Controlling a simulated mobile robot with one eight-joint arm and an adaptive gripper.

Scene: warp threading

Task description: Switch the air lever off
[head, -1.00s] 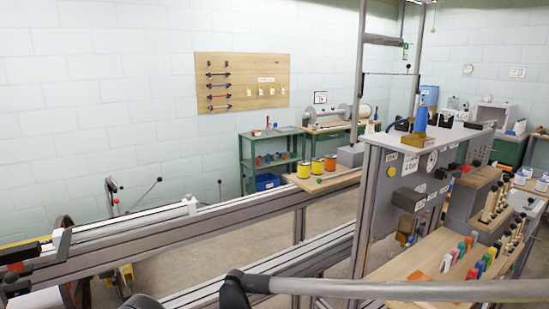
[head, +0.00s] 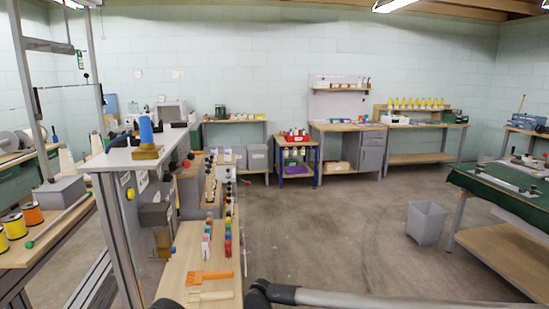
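I cannot pick out the air lever for certain. A blue upright piece on a brass-coloured base (head: 146,138) stands on top of the grey machine panel (head: 128,160) at left; it may be a valve with its handle. A small brass-coloured fitting (head: 163,243) hangs on the panel's side, below a dark grey box (head: 155,214). Labels and knobs on that face are too small to read. My gripper is not in view. Only a grey link of my arm with a black joint crosses the bottom edge, apart from the panel.
A wooden shelf (head: 188,272) with coloured clips and an orange comb (head: 209,276) juts out beside the panel. Yellow and orange spools (head: 14,226) stand at far left. A grey bin (head: 426,222) and a green-topped table (head: 500,184) stand right. The middle floor is clear.

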